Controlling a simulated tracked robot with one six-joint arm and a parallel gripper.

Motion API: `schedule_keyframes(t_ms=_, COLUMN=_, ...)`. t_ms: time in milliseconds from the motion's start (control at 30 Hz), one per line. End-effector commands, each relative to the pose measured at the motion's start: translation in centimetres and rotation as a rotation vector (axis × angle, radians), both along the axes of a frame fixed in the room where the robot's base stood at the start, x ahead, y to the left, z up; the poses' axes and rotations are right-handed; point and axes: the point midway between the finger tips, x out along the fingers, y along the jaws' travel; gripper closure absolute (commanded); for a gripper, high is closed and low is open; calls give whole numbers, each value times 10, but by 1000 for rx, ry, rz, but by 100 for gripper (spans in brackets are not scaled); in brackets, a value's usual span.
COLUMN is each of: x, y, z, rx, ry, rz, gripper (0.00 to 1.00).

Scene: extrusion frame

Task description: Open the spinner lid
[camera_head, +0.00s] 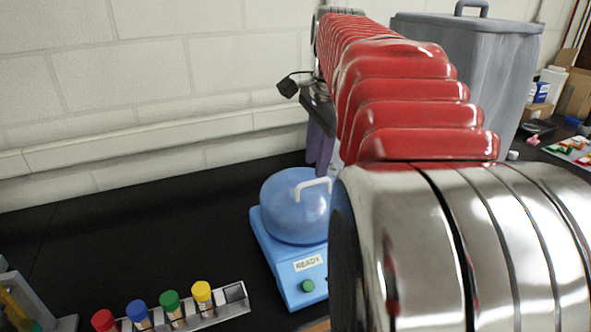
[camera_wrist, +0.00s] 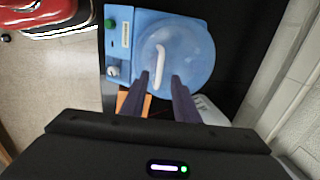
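The spinner (camera_head: 278,262) is a light blue machine on the black bench, with a "READY" label and a green button (camera_head: 308,286). Its domed translucent blue lid (camera_head: 285,215) is closed and has a white bar handle (camera_head: 316,186). The lid (camera_wrist: 197,52) and its handle (camera_wrist: 160,62) also show in the wrist view. My gripper (camera_wrist: 160,76) has two dark purple fingers, apart and empty. In the wrist view, the handle's lower end appears between them; I cannot tell the height gap. In the head view, the fingers (camera_head: 318,150) point down behind the lid, partly hidden by my arm.
A metal rack (camera_head: 235,293) with several coloured-cap tubes stands at front left. A large grey lidded bin (camera_head: 475,75) stands at the back right. A white block wall (camera_head: 120,80) runs behind.

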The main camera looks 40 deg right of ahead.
Motion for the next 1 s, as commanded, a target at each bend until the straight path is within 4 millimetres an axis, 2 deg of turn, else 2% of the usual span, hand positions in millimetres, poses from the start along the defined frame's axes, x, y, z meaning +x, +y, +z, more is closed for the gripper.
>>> schedule_keyframes(t_ms=100, x=3, y=-1, z=-19, rx=2, ry=3, rz=0, gripper=72)
schedule_keyframes(t_ms=300, x=7, y=-2, z=-39, rx=0, ry=1, rz=0, gripper=72)
schedule_keyframes(t_ms=667, x=8, y=-3, z=-44, rx=0, ry=1, rz=-1, gripper=72)
schedule_keyframes(t_ms=1000, x=8, y=-3, z=-44, rx=0, ry=0, rz=-1, gripper=95)
